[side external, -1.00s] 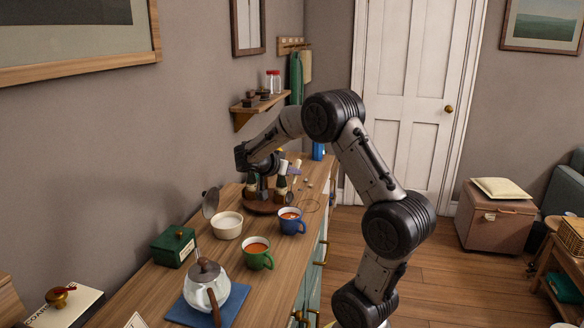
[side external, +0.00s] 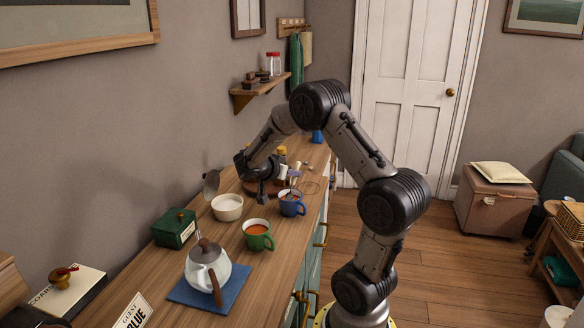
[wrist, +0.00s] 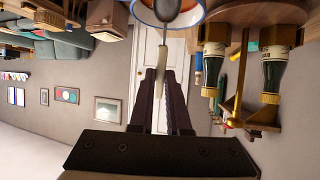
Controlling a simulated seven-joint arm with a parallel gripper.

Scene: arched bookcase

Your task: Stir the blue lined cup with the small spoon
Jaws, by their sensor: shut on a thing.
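The blue cup (side external: 291,209) stands on the counter with dark orange liquid inside. In the wrist view its white and blue rim (wrist: 140,16) shows at the top edge. My gripper (side external: 263,199) is low, just left of the cup in the side view. In the wrist view my gripper (wrist: 161,75) is shut on the pale handle of the small spoon (wrist: 162,58). The spoon's dark bowl lies over the cup's opening; I cannot tell whether it touches the liquid. The spoon is hard to make out in the side view.
A green cup (side external: 258,242), white bowl (side external: 227,214), teapot (side external: 208,268) on a blue cloth, and green box (side external: 174,234) stand nearby. Dark bottles (wrist: 276,70) in a wooden rack are close beside my gripper.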

